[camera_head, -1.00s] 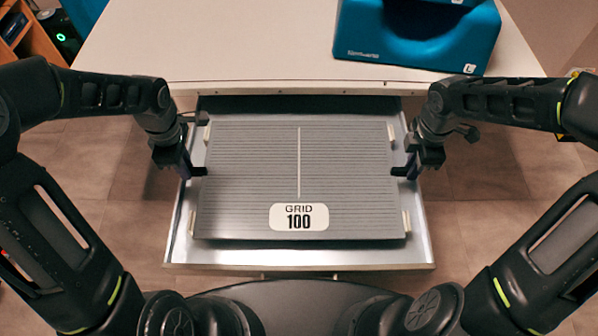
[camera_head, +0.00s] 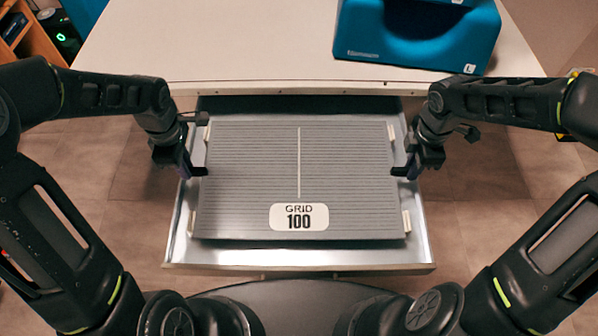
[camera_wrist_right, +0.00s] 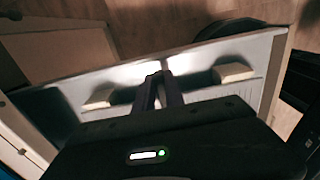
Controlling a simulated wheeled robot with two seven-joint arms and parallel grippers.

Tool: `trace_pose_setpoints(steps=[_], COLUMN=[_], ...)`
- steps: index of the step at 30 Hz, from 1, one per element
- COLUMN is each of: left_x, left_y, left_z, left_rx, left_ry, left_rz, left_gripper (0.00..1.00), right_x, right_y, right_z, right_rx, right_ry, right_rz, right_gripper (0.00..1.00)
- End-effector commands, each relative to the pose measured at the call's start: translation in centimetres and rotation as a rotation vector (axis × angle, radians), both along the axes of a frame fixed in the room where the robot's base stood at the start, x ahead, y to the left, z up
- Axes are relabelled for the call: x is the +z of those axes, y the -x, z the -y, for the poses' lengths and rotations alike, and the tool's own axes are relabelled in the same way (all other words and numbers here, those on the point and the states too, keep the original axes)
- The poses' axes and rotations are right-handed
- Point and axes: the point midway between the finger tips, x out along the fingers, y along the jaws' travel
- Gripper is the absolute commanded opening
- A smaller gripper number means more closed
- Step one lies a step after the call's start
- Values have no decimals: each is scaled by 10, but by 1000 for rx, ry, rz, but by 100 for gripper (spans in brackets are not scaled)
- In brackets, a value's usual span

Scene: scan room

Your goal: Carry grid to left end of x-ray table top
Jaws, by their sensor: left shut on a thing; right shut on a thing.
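The grid (camera_head: 250,180) is a flat grey ribbed plate with a pale centre line and a white "GRID 100" label. It lies flat at the open drawer (camera_head: 300,255); I cannot tell whether it is lifted off the drawer floor. My left gripper (camera_head: 201,171) is shut on the grid's left edge. My right gripper (camera_head: 398,171) is shut on its right edge; in the right wrist view its fingers (camera_wrist_right: 160,88) meet at the edge, between two pale blocks. The x-ray table top (camera_head: 220,45) is the pale surface beyond the drawer.
A blue padded block (camera_head: 420,35) marked L stands on the right of the table top. The table top's left and middle are bare. The drawer walls surround the grid closely. A wooden shelf (camera_head: 35,45) stands at the far left.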

Motion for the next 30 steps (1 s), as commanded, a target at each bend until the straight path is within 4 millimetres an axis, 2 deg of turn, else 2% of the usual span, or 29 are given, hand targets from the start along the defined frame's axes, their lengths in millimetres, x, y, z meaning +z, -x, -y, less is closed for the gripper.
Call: trace_pose_setpoints(steps=[8, 19, 30], left_x=[13, 46, 51], left_y=[0, 0, 0], left_z=[0, 0, 0], left_rx=[-1, -1, -1], left_ry=[0, 0, 0], left_rz=[1, 1, 1], left_gripper=[0, 0, 0], right_x=[13, 46, 51], right_y=[-1, -1, -1], right_z=[0, 0, 0], right_rx=[0, 0, 0], right_ry=[0, 0, 0], right_rz=[3, 2, 2], right_gripper=[0, 0, 0])
